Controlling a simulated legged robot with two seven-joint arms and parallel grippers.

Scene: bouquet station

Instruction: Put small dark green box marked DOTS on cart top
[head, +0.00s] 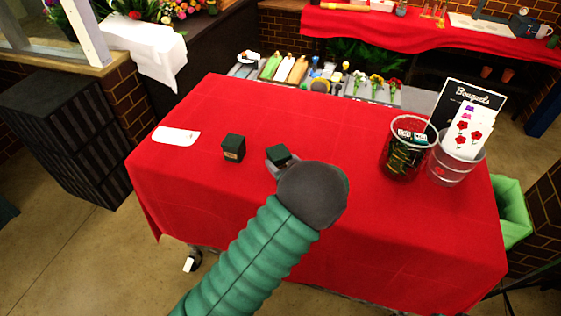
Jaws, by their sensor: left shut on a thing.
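My left gripper (280,164) is at the middle of the red-covered cart top (345,125), its arm reaching in from below. It is shut on a small dark green box (278,153), whose upper part shows past my dark wrist. No marking shows on this box, and I cannot tell whether it touches the cloth or is just above it. A second small dark green box (233,148) stands to its left on the cloth, with a small label too small to read. My right gripper is not in view.
A white paper (176,136) lies at the left of the cloth. Two clear containers, one with dark contents (401,158) and one with flower cards (452,167), stand at the right. A black Bouquets sign (466,100) stands behind them. The middle right is clear.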

